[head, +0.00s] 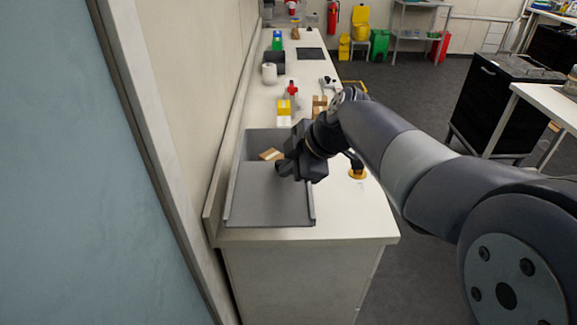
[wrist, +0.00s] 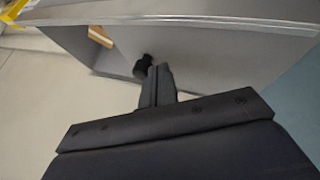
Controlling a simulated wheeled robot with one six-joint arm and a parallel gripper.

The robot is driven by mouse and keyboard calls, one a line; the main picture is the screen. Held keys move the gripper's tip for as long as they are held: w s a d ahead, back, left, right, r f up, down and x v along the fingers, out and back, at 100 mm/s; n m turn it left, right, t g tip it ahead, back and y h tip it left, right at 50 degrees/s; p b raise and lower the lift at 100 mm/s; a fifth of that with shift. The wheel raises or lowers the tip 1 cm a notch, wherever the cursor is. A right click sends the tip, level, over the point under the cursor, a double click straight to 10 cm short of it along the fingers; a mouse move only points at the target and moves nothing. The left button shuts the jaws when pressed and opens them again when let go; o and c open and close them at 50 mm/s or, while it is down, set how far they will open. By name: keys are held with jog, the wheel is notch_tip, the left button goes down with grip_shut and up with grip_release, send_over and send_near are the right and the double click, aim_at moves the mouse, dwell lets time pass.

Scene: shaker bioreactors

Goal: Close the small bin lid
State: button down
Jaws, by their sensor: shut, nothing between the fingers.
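A grey bin (head: 238,140) sits on the near end of the white bench. A flat grey panel, which looks like its lid (head: 262,205), covers the near part, and the far part is open, with a brown box (head: 270,154) inside. In the wrist view the lid (wrist: 215,50) and the brown box (wrist: 100,36) also show. My gripper (head: 284,167) is over the lid near the opening, its fingers (wrist: 158,75) shut and empty. A small dark piece (wrist: 143,66) is beside the fingertips; I cannot tell whether they touch it.
Beyond the bin stand a yellow-and-white box (head: 284,112), a red-topped bottle (head: 292,90), a brown carton (head: 319,106) and a white roll (head: 269,73). An orange-based item (head: 357,172) is at the bench's right edge. A wall runs along the left.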

jog(key=w, duration=1.6)
jog(key=shift+w+d+p, duration=0.3)
jog(key=shift+w+p, duration=0.05)
jog(key=shift+r, duration=0.1)
jog(key=shift+s, duration=0.1)
